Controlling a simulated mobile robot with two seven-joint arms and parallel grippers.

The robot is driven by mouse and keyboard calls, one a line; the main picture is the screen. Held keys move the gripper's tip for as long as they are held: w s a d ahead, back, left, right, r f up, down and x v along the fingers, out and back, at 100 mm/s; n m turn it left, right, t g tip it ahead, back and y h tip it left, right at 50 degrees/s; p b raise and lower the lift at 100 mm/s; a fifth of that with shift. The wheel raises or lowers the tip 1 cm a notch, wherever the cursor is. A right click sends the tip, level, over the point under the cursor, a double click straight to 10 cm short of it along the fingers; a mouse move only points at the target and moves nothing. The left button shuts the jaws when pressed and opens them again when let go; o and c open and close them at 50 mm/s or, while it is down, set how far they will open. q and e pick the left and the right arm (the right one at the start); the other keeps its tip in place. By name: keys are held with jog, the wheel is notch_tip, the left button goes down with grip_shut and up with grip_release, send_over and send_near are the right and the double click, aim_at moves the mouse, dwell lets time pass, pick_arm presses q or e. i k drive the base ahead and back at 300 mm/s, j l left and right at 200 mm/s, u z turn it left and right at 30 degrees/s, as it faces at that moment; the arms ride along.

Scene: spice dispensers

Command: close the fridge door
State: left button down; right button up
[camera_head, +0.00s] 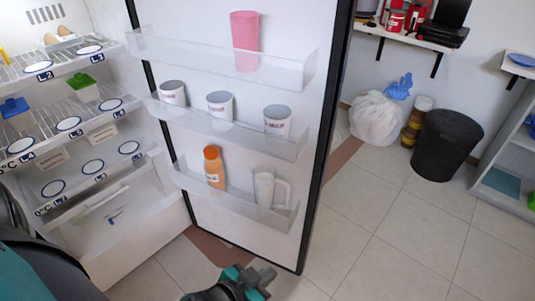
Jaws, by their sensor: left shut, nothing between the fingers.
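The fridge door (240,160) stands open, with its white inner side towards me and a dark edge along its right side. Its shelves hold a pink cup (245,42), several white cups, an orange bottle (213,168) and a white pitcher (265,187). The open fridge (140,222) is on the left. My left gripper (262,277) is at the bottom centre, shut and empty, in front of the door's lower edge in the picture. I cannot tell whether it touches the door. My right gripper is not in view.
Fridge shelves hold eggs (58,35), a green-lidded box (82,88) and a blue-lidded box (14,106). A black bin (446,145) and a white bag (377,119) stand by the back wall. A grey shelf unit (508,170) is at the right. Tiled floor right of the door is clear.

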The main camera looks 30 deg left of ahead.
aim_at(303, 46)
jog(key=i+l+z, duration=0.6)
jog(key=l+z, duration=0.25)
jog(key=i+l+u, duration=0.1)
jog(key=i+u, duration=0.2)
jog(key=i, duration=0.25)
jog(key=i+l+u, duration=0.35)
jog(key=i, duration=0.2)
jog(key=i+u, duration=0.2)
jog(key=u, duration=0.25)
jog(key=i+u, duration=0.2)
jog(key=u, duration=0.25)
jog(key=i+l+u, duration=0.1)
jog(key=u, duration=0.35)
jog(key=i+l+u, duration=0.1)
jog(key=u, duration=0.35)
jog(key=i+l+u, duration=0.2)
jog(key=u, duration=0.25)
jog(key=i+l+u, duration=0.15)
jog(key=u, duration=0.3)
jog(key=i+l+u, duration=0.15)
jog(key=l+u, duration=0.15)
jog(key=u, duration=0.15)
jog(key=i+l+u, duration=0.15)
jog(key=l+u, duration=0.15)
jog(key=u, duration=0.15)
jog(key=l+u, duration=0.45)
jog(key=i+j+u, duration=0.1)
jog(key=u, duration=0.45)
